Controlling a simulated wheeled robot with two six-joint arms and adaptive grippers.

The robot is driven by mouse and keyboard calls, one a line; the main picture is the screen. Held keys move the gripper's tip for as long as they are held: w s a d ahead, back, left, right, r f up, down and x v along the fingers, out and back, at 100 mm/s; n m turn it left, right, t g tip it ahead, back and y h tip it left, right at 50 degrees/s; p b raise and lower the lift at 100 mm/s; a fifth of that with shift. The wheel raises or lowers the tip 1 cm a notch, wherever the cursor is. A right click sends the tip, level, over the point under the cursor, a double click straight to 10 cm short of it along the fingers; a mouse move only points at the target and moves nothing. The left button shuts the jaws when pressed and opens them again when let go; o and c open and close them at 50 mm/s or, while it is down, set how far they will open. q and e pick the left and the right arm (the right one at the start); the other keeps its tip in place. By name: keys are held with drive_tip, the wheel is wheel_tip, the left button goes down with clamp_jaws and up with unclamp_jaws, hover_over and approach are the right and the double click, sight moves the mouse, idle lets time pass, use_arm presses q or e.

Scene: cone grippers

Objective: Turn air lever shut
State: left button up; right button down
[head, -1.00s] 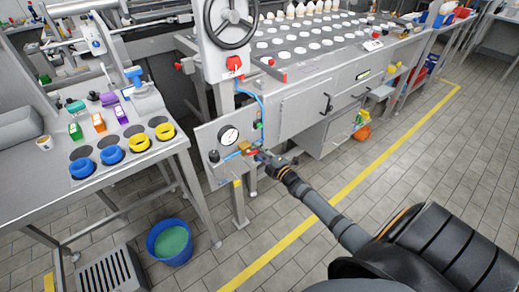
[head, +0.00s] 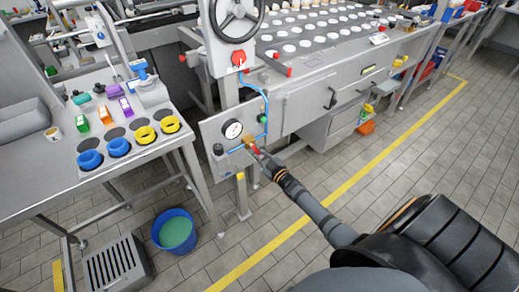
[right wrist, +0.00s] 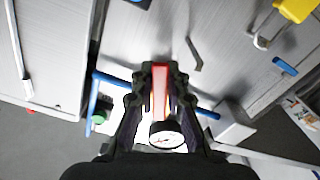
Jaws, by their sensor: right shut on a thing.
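The red air lever (head: 256,150) is on the grey panel, at a brass valve (head: 248,141) below and right of the round gauge (head: 233,129). My right gripper (head: 261,154) reaches it from the lower right and covers part of it. In the right wrist view the red lever (right wrist: 161,78) lies between the fingertips of my right gripper (right wrist: 161,75), which is shut on it. The gauge (right wrist: 166,136) shows below it there. The lever's exact angle is hard to tell. My left gripper is not in view.
A blue air hose (head: 266,98) runs up from the panel beside the valve, near a green fitting (head: 263,118). A table with blue and yellow rings (head: 118,147) stands at left. A blue bucket (head: 174,231) is on the floor.

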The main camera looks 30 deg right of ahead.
drive_tip(key=m, duration=0.1)
drive_tip(key=a+m, duration=0.1)
drive_tip(key=m, duration=0.1)
drive_tip(key=m+p, duration=0.1)
drive_tip(key=shift+s+a+f+m, duration=0.1)
drive_tip(key=shift+a+f+m, duration=0.2)
drive_tip(key=shift+a, duration=0.1)
idle(0.4)
drive_tip(key=c, duration=1.3)
unclamp_jaws()
drive_tip(key=shift+s, duration=0.1)
drive_tip(key=s, duration=1.1)
drive_tip(key=shift+s+d, duration=0.4)
